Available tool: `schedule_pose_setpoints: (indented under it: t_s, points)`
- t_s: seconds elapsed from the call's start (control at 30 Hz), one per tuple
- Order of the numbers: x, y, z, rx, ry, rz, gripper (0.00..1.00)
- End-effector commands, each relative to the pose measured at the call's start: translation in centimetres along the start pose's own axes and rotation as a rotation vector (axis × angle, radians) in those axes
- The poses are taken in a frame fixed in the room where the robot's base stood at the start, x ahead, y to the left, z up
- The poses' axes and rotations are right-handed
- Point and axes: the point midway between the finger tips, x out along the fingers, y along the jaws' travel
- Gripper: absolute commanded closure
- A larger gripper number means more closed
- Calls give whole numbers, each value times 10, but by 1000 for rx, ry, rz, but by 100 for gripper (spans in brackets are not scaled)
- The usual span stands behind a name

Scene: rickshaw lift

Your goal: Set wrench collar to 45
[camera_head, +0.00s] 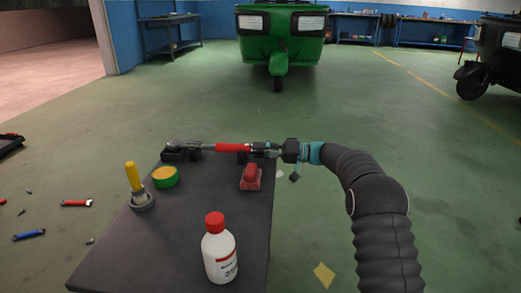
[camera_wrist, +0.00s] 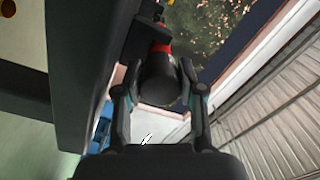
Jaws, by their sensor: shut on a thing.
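The torque wrench (camera_head: 233,148) lies across the far end of the dark table, with a ratchet head at the left, a red middle and a dark right end. It seems to rest on black supports. My gripper (camera_head: 278,150) is at the wrench's right end. In the wrist view, my gripper (camera_wrist: 160,88) has a finger on each side of the wrench's dark round collar end (camera_wrist: 158,80), shut on it. A bit of red shows behind that end. The scale and its number cannot be read in either view.
On the table (camera_head: 190,240) stand a white bottle with a red cap (camera_head: 220,250), a yellow-handled tool (camera_head: 136,185), a green and yellow tin (camera_head: 165,177) and a red block-like object (camera_head: 250,178). Loose tools lie on the floor at left. A green rickshaw (camera_head: 281,35) stands behind.

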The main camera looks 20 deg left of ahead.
Motion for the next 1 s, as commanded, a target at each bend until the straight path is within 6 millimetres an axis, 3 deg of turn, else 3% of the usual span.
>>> schedule_pose_setpoints:
  t_s: [0.3, 0.8, 0.83, 0.9, 1.0]
  points:
    - [0, 0, 0, 105, 4, -1, 96]
    - [0, 0, 0, 121, 4, -1, 96]
    - [0, 0, 0, 121, 4, -1, 56]
    - [0, 0, 0, 121, 4, -1, 39]
    - [0, 0, 0, 121, 4, -1, 35]
